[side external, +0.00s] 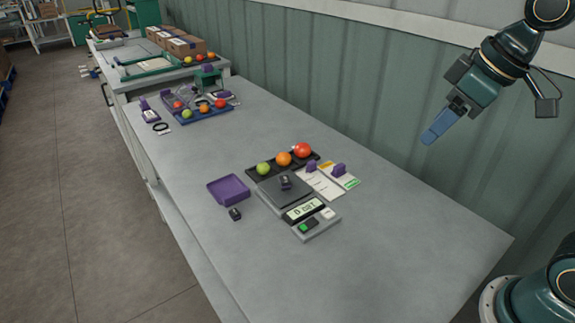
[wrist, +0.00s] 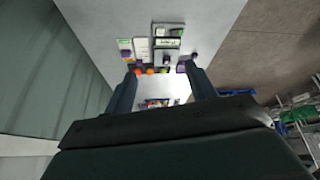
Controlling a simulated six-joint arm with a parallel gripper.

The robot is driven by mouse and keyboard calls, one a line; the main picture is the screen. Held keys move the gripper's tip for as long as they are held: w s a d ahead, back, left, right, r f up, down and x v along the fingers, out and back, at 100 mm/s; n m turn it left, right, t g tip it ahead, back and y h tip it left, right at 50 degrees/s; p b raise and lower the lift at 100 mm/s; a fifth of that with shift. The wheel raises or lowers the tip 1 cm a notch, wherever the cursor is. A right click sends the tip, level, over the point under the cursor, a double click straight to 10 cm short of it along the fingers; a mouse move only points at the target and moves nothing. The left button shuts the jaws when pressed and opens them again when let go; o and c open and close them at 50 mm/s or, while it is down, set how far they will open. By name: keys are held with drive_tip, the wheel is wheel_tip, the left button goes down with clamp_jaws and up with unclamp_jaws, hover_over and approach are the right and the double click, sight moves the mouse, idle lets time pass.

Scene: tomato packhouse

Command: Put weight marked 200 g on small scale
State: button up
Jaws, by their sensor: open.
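The small scale (side external: 270,198) stands on the grey table with a dark square pan and a lit display (side external: 304,210) whose reading I cannot make out. A small dark weight (side external: 285,181) is on the pan. Another small dark weight (side external: 235,214) stands on the bare table left of the scale, in front of a purple tray (side external: 229,190). Their markings are too small to read, so I cannot tell which is 200 g. My gripper (side external: 430,137) is open and empty, high above the table and right of the scale. Its two fingers (wrist: 160,68) show apart in the wrist view.
A black tray (side external: 255,176) with green, orange and red tomatoes sits behind the scale. Cards (side external: 325,187) with purple holders lie to its right. A blue tray (side external: 190,121) of tomatoes is farther back. The table's near right is clear, bordered by a corrugated wall (side external: 400,90).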

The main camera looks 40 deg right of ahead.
drive_tip(key=s+d+f+m, duration=0.1)
drive_tip(key=s+f+m, duration=0.2)
drive_tip(key=s, duration=0.5)
drive_tip(key=shift+s+d+t+h, duration=0.3)
drive_tip(key=shift+s+h, duration=0.1)
